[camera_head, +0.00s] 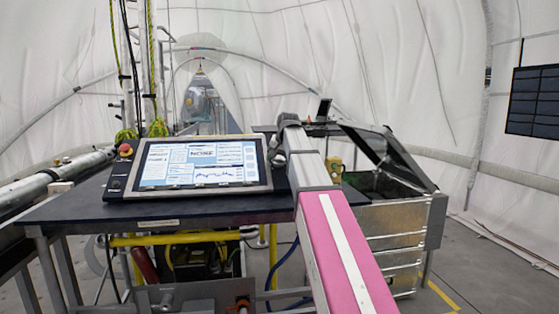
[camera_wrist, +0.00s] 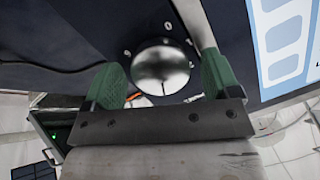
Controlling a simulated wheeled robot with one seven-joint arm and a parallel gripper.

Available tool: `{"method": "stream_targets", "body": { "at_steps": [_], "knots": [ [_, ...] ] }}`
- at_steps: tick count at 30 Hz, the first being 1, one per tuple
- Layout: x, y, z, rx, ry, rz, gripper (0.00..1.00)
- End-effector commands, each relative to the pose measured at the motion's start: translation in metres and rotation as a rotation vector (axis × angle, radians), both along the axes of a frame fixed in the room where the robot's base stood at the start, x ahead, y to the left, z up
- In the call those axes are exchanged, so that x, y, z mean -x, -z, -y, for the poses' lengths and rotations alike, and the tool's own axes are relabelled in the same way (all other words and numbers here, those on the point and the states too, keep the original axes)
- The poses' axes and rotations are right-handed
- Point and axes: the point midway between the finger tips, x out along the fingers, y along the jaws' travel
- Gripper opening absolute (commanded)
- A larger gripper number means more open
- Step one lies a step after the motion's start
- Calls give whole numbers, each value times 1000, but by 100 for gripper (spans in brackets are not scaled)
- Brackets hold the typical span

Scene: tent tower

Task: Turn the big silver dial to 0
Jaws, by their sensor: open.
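The big silver dial (camera_wrist: 158,72) is a shiny round knob on a dark panel (camera_wrist: 85,22) in the wrist view. White figures show on the panel around its far edge; one looks like a 0 (camera_wrist: 167,26). A thin dark line shows on the dial's near side, and I cannot tell if it is a pointer. My gripper (camera_wrist: 162,64) is open, with one green finger on each side of the dial. I cannot tell whether the fingers touch it. In the head view I cannot make out the dial; my arm covers that part of the desk.
A tilted touchscreen (camera_head: 200,164) stands on the dark desk (camera_head: 75,207), just left of my arm. Its edge shows right of the dial in the wrist view. A metal crate with an open lid (camera_head: 395,245) is at the right. Pipes (camera_head: 60,170) run along the left.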

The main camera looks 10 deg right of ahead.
Motion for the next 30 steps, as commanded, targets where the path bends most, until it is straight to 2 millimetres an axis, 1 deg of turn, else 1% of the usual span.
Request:
{"method": "stream_targets", "body": {
  "at_steps": [5, 8, 9, 10, 20, 26, 30],
  "knots": [
    [0, 0, 0, 0, 0, 0, 82],
    [0, 0, 0, 0, 0, 0, 53],
    [0, 0, 0, 0, 0, 0, 40],
    [0, 0, 0, 0, 0, 0, 33],
    [0, 0, 0, 14, -22, 0, 33],
    [0, -1, -1, 67, -98, 0, 33],
    [-1, -1, -1, 129, -186, 1, 33]
  ]
}}
